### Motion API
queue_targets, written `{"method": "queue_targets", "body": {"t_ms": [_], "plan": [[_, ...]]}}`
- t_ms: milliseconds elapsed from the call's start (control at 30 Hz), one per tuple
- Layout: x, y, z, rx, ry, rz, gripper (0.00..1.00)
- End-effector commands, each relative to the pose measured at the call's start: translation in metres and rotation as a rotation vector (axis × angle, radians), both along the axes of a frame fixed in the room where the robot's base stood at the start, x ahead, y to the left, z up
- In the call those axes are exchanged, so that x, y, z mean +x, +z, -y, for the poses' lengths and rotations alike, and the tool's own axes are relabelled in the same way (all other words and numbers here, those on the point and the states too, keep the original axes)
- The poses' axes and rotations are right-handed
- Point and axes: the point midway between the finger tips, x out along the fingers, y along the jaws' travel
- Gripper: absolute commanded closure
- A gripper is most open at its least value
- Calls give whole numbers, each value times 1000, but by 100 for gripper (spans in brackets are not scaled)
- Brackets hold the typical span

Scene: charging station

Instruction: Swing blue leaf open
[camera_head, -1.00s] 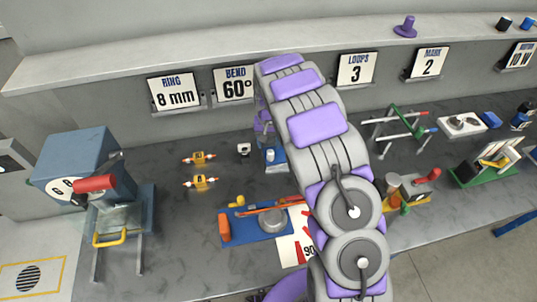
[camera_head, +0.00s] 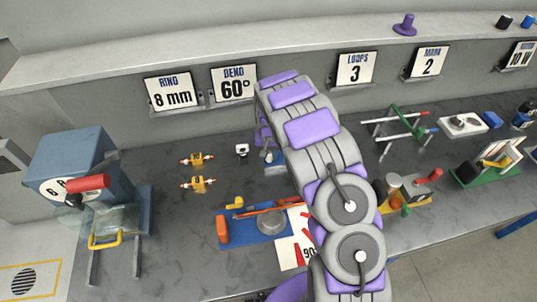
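No part stands out clearly as a blue leaf. A small blue-and-white piece (camera_head: 274,168) lies on the bench just below the end of my arm, partly hidden by the arm. A blue plate (camera_head: 240,233) with an orange lever and a grey disc lies nearer, left of the arm. My gripper (camera_head: 264,138) is at the far end of my purple-and-grey arm, low over the bench just above the small blue-and-white piece. The arm mostly hides its fingers, so I cannot tell their opening or whether they touch anything.
A blue machine (camera_head: 75,165) with a red handle stands at the left. Signs line the wall below the shelf (camera_head: 200,55). Racks and tools fill the bench right of the arm.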

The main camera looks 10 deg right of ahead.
Motion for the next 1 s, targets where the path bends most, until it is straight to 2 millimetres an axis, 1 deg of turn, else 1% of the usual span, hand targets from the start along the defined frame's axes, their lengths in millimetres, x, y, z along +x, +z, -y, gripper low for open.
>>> {"method": "queue_targets", "body": {"t_ms": [33, 300, 333, 767, 1000], "plan": [[0, 0, 0, 1, 0, 0, 73], [1, 0, -1, 0, 0, 1, 99], [1, 0, -1, 0, 0, 1, 100], [-1, 1, 0, 0, 14, 2, 100], [-13, 2, 3, 1, 106, -4, 100]]}}
